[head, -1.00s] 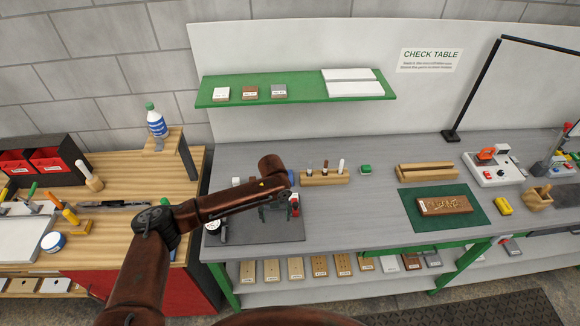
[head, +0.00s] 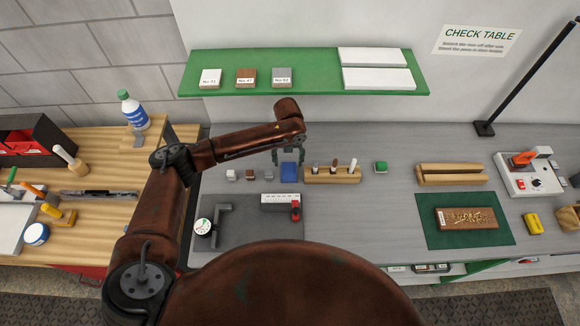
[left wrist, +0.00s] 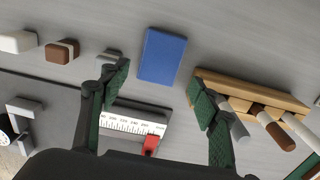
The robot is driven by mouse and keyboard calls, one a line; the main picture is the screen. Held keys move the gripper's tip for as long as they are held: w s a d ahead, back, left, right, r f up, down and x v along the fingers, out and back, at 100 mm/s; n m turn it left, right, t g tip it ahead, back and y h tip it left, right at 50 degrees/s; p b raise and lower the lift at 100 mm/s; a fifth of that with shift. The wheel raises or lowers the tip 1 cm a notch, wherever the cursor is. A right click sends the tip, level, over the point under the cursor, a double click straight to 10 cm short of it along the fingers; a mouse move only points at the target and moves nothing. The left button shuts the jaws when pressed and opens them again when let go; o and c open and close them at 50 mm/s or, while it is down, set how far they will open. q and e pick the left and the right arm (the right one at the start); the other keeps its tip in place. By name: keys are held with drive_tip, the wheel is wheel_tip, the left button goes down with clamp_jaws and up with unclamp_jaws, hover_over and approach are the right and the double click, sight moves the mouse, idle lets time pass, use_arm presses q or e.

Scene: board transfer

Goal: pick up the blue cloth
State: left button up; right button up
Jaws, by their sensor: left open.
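The blue cloth (head: 289,172) lies flat as a small folded rectangle on the grey table (head: 400,142), just left of a wooden holder. It also shows whole in the left wrist view (left wrist: 162,56). My left gripper (head: 288,156) is open and empty above the table at the cloth's far edge in the head view. In the left wrist view its two green-padded fingertips (left wrist: 158,88) are spread wide, with the cloth ahead of the gap between them. I cannot tell the exact height above the cloth. My right gripper is not in view.
The wooden holder (head: 333,178) with upright handled pieces stands close right of the cloth. Small blocks (head: 250,175) sit to its left. A dark mat (head: 255,232) with a ruler block and gauge lies in front. A green shelf (head: 310,90) hangs behind. A green piece (head: 380,167) stands farther right.

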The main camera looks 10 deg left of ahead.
sight(289, 172)
use_arm(q)
drive_tip(key=shift+s+f+p, duration=0.15)
drive_tip(key=shift+f+p, duration=0.2)
drive_tip(key=shift+f, duration=1.45)
drive_tip(key=shift+s+f+p, duration=0.1)
drive_tip(key=shift+f+p, duration=0.25)
drive_tip(key=shift+f, duration=1.4)
drive_tip(key=shift+c, duration=0.2)
drive_tip(key=shift+d, duration=0.1)
drive_tip(key=c, duration=0.8)
